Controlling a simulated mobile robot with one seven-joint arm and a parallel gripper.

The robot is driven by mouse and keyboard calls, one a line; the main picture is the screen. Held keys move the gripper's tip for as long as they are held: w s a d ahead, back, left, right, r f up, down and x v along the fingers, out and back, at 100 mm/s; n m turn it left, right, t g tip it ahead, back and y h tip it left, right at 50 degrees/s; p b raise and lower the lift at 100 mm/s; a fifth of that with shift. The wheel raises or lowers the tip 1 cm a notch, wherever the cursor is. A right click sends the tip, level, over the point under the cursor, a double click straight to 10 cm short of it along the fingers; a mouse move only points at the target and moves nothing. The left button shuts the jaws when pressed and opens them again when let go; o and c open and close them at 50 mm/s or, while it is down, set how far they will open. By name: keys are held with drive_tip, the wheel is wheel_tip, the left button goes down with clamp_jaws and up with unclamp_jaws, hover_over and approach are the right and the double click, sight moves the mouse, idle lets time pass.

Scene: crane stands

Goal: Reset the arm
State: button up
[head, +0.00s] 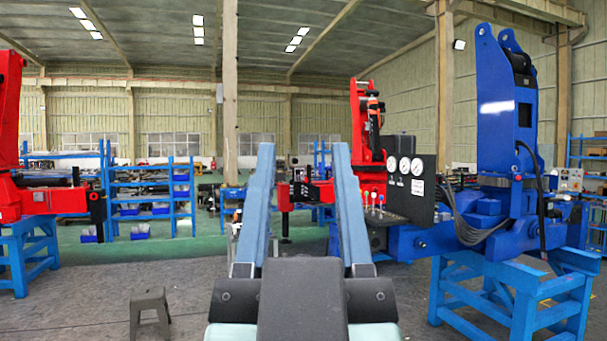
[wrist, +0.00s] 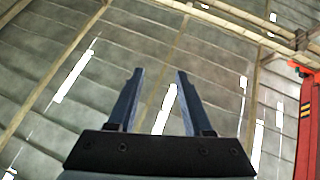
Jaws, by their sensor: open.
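My gripper (head: 303,148) is in the middle of the head view, close to the camera. Its two long blue-grey fingers point upward and stand wide apart, with nothing between them. In the wrist view my gripper (wrist: 160,73) also shows open and empty, against the ceiling with its bright light strips. The wrist camera looks up at the roof.
A blue crane (head: 508,110) on a blue stand (head: 520,300) is at the right, beside a black gauge panel (head: 408,188). Red cranes stand at the left (head: 10,140) and behind (head: 362,125). A grey stool (head: 150,308) stands on open floor at left.

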drive_tip(key=shift+s+r+t, duration=0.6)
drive_tip(key=shift+s+r, duration=0.55)
drive_tip(key=shift+s, duration=0.05)
drive_tip(key=shift+f+b, duration=0.9)
drive_tip(key=shift+f, duration=0.05)
